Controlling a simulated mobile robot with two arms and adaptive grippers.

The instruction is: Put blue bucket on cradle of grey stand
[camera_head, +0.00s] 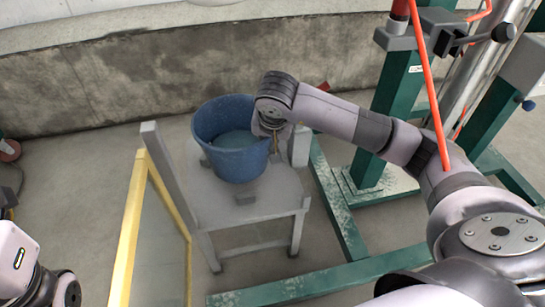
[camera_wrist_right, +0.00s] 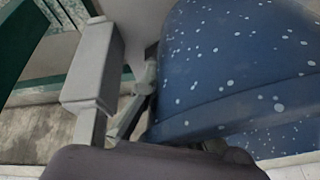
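The blue bucket (camera_head: 232,150) is in the middle of the head view, over the grey stand (camera_head: 265,205). Whether its base touches the stand is hard to tell. My right gripper (camera_head: 275,143) points down at the bucket's right rim. In the right wrist view, one finger (camera_wrist_right: 140,105) reaches the speckled bucket wall (camera_wrist_right: 235,75); the other finger is hidden. The gripper looks shut on the rim. A grey post of the stand (camera_wrist_right: 95,65) is close beside that finger. My left arm shows at the lower left, but its gripper is not clearly visible.
A yellow-framed panel (camera_head: 130,225) stands left of the grey stand. A green metal frame (camera_head: 345,205) stands to the right and in front. A low concrete wall (camera_head: 130,75) runs behind. An orange hose (camera_head: 428,80) hangs near my right arm.

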